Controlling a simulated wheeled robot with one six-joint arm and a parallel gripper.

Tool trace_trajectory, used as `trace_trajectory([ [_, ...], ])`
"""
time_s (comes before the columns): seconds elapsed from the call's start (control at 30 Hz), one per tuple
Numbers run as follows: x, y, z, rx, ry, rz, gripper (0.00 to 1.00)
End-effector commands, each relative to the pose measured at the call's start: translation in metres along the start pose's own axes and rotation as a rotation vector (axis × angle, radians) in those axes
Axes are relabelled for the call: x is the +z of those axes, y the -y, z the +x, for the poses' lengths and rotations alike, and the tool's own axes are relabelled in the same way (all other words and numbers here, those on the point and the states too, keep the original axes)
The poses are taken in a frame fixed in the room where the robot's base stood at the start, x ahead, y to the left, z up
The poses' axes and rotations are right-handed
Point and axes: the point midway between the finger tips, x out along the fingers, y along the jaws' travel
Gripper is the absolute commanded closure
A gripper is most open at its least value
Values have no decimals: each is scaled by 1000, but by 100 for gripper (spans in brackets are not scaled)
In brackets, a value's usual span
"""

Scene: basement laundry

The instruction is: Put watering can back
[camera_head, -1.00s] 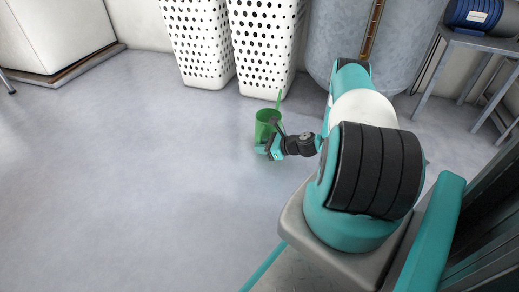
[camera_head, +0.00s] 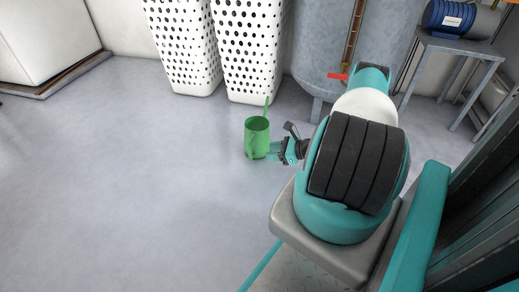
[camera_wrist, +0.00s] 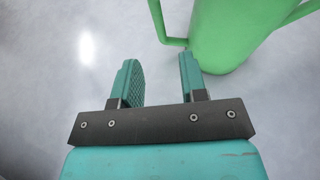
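The green watering can (camera_head: 257,139) stands upright on the grey floor, in front of the white perforated baskets. In the wrist view the can (camera_wrist: 226,32) is at the upper right, with its handle on its left side and part of its spout at the right edge. My gripper (camera_head: 279,150) is just to the right of the can in the head view. In the wrist view my gripper (camera_wrist: 158,80) has its two fingers apart with only bare floor between them. The right fingertip is close to the can's handle; whether it touches cannot be told.
Two white perforated baskets (camera_head: 247,50) stand behind the can. A grey tank (camera_head: 325,45) with a red valve handle (camera_head: 338,76) is right of them. A metal table (camera_head: 465,46) holds a blue motor (camera_head: 460,18). Floor at left is clear.

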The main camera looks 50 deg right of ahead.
Motion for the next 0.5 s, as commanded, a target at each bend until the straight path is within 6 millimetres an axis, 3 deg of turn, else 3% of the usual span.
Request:
trace_trajectory([
  [0.13, 1, 1, -19, -2, 0, 1, 61],
  [0.37, 3, 1, -23, 9, -2, -13, 61],
  [0.47, 24, 4, -15, 66, -19, -98, 61],
  [0.5, 40, 4, -10, 109, -28, -159, 61],
])
